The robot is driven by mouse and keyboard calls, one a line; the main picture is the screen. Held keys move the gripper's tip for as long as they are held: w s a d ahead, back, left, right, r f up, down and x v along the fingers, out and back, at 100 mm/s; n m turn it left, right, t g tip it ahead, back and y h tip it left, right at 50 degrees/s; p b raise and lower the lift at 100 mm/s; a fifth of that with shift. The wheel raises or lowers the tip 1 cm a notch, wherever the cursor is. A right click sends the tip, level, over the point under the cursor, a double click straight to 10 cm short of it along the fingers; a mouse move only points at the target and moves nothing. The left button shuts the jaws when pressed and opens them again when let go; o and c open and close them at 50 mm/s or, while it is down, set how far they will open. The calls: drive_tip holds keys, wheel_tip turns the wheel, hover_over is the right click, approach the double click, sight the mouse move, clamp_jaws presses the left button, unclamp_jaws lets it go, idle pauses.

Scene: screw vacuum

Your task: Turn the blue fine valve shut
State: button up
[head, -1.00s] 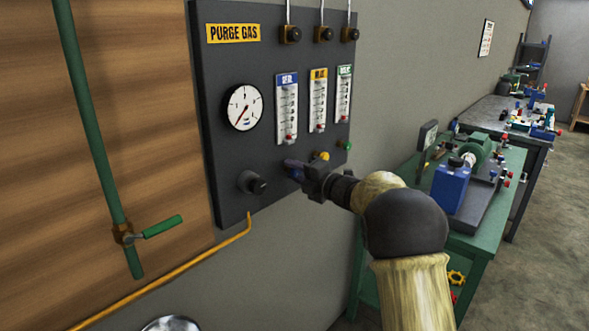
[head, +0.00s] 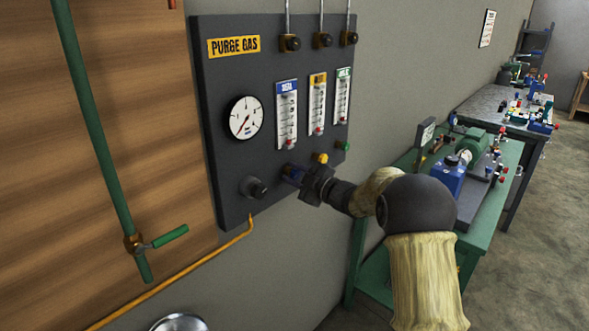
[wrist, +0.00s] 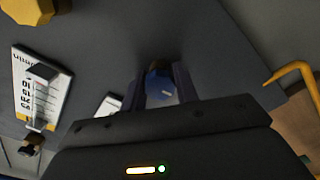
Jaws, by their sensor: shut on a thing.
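The blue fine valve (head: 292,173) is a small blue knob low on the dark purge gas panel (head: 222,150), below the blue-labelled flow tube (head: 287,115). My gripper (head: 298,177) reaches it from the right and is shut on it. In the wrist view, the blue knob (wrist: 158,84) sits between the two fingers of my gripper (wrist: 161,88), with a pale mark on its face. My fingers hide part of the knob in the head view, so I cannot tell how far it is turned.
A yellow knob (head: 320,158) and a green knob (head: 343,146) sit close on the right. A black knob (head: 254,187) sits on the left, under the round gauge (head: 245,118). A green bench (head: 505,190) with equipment stands at right.

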drive_tip(key=shift+d+f+m+p, duration=0.15)
drive_tip(key=shift+m+p, duration=0.2)
drive_tip(key=shift+m, duration=0.25)
drive_tip(key=o, duration=1)
drive_tip(key=b+v, duration=0.2)
drive_tip(key=v, duration=1.5)
drive_tip(key=shift+s+d+b, duration=0.15)
drive_tip(key=shift+b, duration=0.25)
